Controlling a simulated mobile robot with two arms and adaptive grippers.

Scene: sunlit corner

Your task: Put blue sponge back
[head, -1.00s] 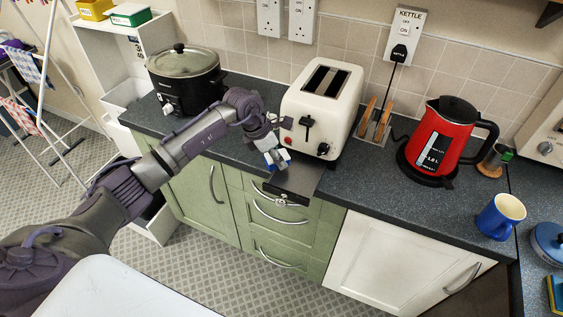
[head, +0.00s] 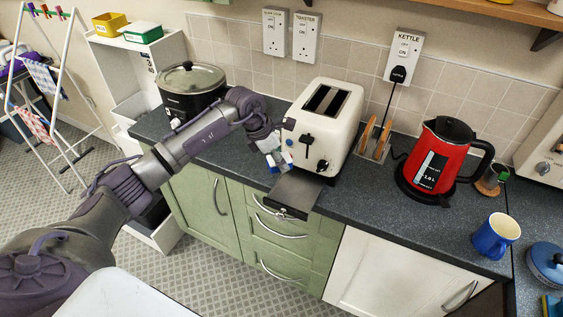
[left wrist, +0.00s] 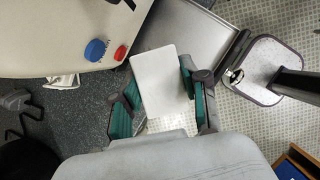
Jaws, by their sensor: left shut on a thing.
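My left gripper (head: 278,160) is shut on a pale, flat block (left wrist: 160,81), which sits between its green fingers in the left wrist view. Only a pale face of it shows there, so I cannot tell whether it is the blue sponge. The gripper is in front of the lower left of the cream toaster (head: 322,125), above the counter's front edge. A blue and yellow block (head: 551,306) is cut off at the lower right of the head view; it may be a sponge. My right gripper is not in view.
A grey metal plate (head: 284,192) sticks out below the toaster over the counter edge. A black slow cooker (head: 190,95) stands to the left. A red kettle (head: 437,160), a blue mug (head: 495,236) and a blue-lidded pot (head: 546,262) stand to the right. Counter between kettle and mug is clear.

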